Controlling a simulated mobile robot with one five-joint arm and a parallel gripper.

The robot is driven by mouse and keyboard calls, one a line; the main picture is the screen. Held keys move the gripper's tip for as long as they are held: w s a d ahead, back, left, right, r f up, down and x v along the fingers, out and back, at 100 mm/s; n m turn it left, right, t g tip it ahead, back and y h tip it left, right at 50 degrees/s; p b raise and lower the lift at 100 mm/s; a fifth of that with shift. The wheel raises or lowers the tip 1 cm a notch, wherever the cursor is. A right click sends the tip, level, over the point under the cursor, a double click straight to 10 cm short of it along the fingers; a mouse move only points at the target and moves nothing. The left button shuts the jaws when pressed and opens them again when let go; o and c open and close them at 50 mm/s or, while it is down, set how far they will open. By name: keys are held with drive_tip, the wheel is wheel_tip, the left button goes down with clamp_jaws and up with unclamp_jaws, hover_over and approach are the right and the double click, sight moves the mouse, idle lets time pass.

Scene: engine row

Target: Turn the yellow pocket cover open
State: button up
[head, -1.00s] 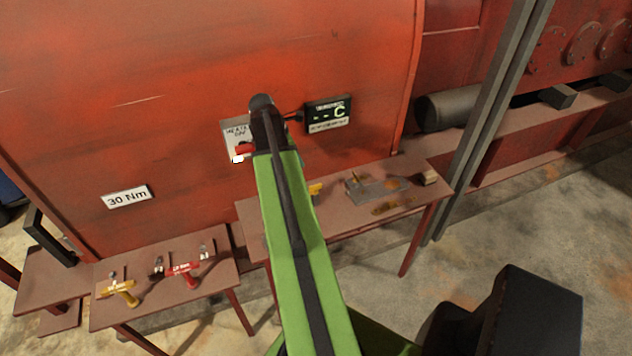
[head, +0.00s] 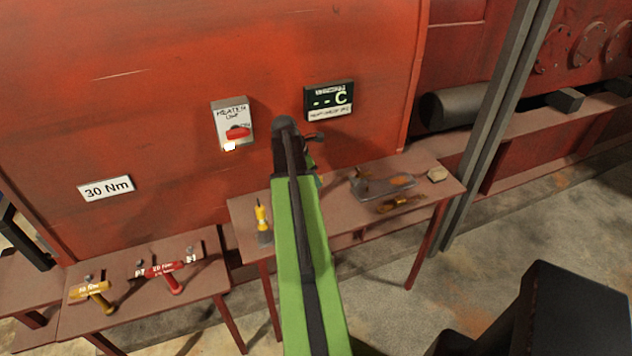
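I cannot make out a yellow pocket cover in the head view. It may be hidden behind my arm or out of the picture. My green arm rises through the middle of the picture, and my gripper (head: 312,150) is at its far end, mostly hidden by the dark wrist. It is in front of the red engine casing, above the back edge of the middle bench. Whether its fingers are open or shut does not show.
The casing carries a heater box (head: 232,123) with a red switch, a thermometer display (head: 329,100) and a 30 Nm sign (head: 105,188). The middle bench (head: 335,210) holds a yellow-handled tool (head: 262,220). The left bench (head: 140,315) holds yellow and red T-handled tools. A grey post stands at right.

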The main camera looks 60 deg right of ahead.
clamp_jaws()
drive_tip(key=shift+a, duration=0.1)
idle(1.2)
